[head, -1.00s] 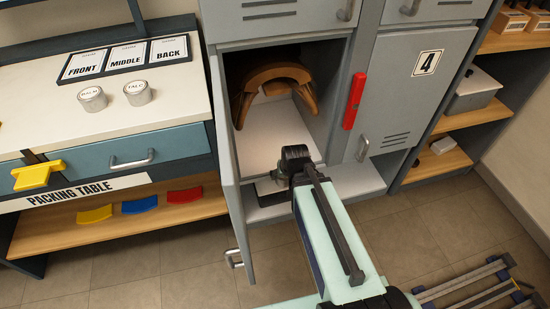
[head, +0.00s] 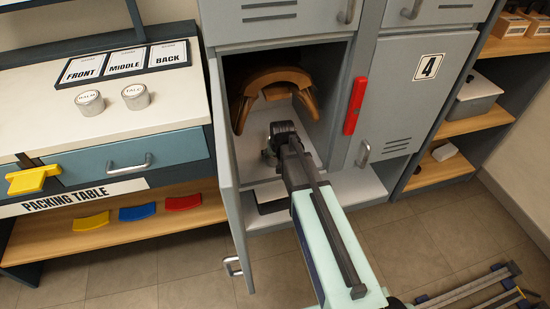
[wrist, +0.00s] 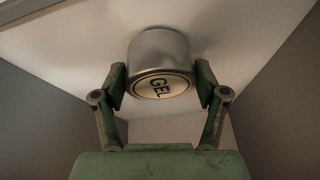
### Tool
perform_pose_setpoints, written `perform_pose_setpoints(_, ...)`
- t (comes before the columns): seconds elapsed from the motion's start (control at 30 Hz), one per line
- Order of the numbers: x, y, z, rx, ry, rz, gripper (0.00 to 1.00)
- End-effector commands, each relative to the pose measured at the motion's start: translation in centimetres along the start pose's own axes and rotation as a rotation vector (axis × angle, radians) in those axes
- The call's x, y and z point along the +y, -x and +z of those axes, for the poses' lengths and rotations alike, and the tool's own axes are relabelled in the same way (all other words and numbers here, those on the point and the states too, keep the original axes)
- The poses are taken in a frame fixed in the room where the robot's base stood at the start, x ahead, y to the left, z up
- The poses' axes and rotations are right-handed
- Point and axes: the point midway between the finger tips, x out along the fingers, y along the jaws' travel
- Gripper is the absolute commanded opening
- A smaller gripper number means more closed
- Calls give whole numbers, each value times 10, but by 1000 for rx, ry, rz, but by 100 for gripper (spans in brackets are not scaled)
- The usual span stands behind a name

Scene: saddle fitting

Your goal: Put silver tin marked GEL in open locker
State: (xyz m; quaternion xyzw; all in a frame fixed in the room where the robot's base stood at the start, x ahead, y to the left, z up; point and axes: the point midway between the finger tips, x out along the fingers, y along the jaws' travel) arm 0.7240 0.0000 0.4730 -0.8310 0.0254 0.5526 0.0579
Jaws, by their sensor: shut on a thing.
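The silver tin marked GEL (wrist: 160,48) is between the two fingers of my gripper (wrist: 160,85) in the wrist view, its lettered lid facing the camera. The fingers are shut on its sides. In the head view my gripper (head: 268,154) is inside the mouth of the open locker (head: 254,142), above its pale floor. The tin is mostly hidden there behind my gripper and arm. A pale surface lies behind the tin in the wrist view; I cannot tell whether they touch.
A brown arched saddle piece (head: 278,76) stands at the locker's back. The open door (head: 232,190) is close on the left, and a red handle (head: 355,104) is on the right. BALM (head: 90,102) and TALC (head: 135,96) tins stand on the packing table (head: 40,125).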

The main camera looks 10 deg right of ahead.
Motion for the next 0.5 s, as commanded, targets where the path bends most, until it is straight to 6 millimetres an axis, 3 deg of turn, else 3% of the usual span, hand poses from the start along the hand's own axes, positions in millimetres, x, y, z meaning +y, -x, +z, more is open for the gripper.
perform_pose_setpoints(0.43, 1, -8, 4, 0, 0, 0, 24)
perform_pose_setpoints(0.47, 1, -8, 4, 0, 0, 0, 76)
perform_pose_setpoints(0.5, 1, -8, 4, 0, 0, 0, 90)
